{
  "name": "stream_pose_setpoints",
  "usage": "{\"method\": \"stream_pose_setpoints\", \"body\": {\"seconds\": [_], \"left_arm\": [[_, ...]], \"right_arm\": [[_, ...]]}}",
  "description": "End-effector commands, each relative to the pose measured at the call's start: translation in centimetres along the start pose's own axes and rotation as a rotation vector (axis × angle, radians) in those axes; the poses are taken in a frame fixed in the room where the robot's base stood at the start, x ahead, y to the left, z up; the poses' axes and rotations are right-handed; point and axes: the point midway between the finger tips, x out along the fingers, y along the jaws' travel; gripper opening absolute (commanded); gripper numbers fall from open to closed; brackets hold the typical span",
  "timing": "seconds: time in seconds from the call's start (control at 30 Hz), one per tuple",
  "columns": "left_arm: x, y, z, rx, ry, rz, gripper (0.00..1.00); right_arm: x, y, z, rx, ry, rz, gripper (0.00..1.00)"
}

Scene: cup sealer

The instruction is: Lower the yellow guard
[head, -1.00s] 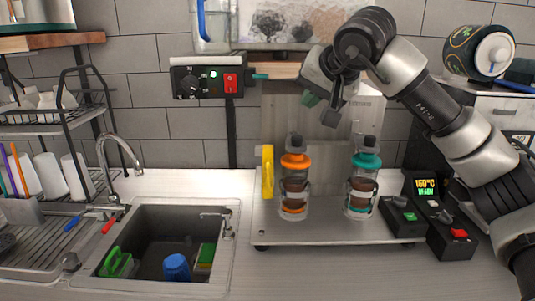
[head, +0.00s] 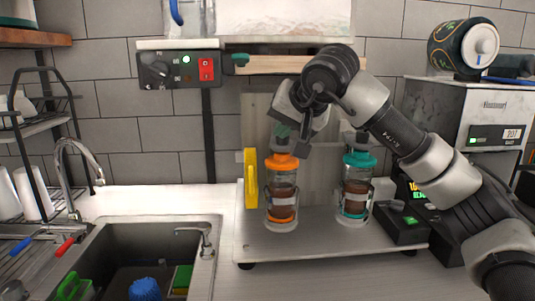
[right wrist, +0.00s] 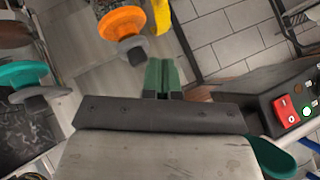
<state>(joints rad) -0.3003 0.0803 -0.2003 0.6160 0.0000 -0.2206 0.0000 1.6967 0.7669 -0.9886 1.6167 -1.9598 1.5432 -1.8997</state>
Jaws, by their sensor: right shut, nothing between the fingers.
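The yellow guard (head: 251,178) stands upright at the left edge of the cup sealer's metal base (head: 330,240), just left of the orange-lidded cup. Its yellow end also shows at the top of the right wrist view (right wrist: 161,15). My right gripper (head: 283,131) is shut and empty, above and close to the orange-lidded cup (head: 282,190), to the right of and above the guard. Its green fingertips (right wrist: 161,75) are together in the right wrist view. I cannot tell the exact gap to the cup's top. My left gripper is not in view.
A teal-lidded cup (head: 357,185) stands to the right on the same base. A control box (head: 180,70) with a red switch and a teal-ended lever (head: 241,59) are above. The sink (head: 140,250) lies left. Counter between sink and base is clear.

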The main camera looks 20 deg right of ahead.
Motion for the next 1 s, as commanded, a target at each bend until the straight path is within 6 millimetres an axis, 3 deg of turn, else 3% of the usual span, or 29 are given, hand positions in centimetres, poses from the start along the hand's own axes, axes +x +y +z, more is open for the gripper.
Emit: {"method": "stream_pose_setpoints", "body": {"seconds": [0.5, 0.73, 1.0], "left_arm": [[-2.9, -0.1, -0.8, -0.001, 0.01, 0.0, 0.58], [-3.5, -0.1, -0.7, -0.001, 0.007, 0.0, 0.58], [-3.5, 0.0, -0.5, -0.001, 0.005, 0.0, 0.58]], "right_arm": [[9.8, -0.1, 0.3, -0.001, -0.005, 0.003, 0.0], [11.7, -0.1, 2.4, -0.002, -0.003, 0.001, 0.0], [12.1, -0.1, 2.9, -0.001, 0.0, -0.001, 0.0]]}}
